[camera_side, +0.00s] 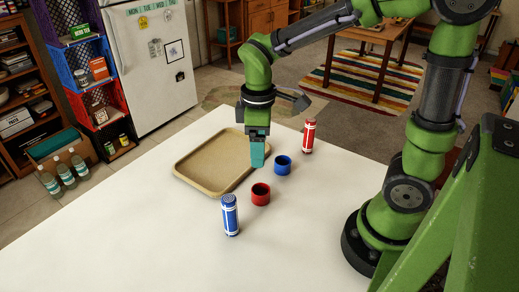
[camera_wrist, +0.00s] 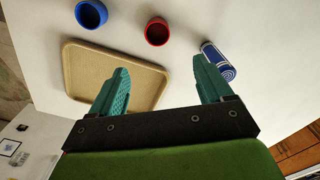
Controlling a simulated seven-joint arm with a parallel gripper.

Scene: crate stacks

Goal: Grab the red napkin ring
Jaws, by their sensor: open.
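The red napkin ring (camera_side: 261,194) is a short open cylinder standing on the white table, between the blue ring and the blue shaker. In the wrist view the red napkin ring (camera_wrist: 157,31) shows at the top middle, ahead of the fingers and apart from them. My gripper (camera_side: 257,164) is above the table by the right side of the tray, up and left of the red ring in the side view. In the wrist view my gripper (camera_wrist: 162,90) has its two teal fingers wide apart with nothing held between them.
A blue napkin ring (camera_side: 282,165) and a red-and-white shaker (camera_side: 309,136) stand behind the red ring. A blue-and-white shaker (camera_side: 230,214) stands in front. A tan tray (camera_side: 186,180) lies to the left. The front left of the white table (camera_side: 130,240) is clear.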

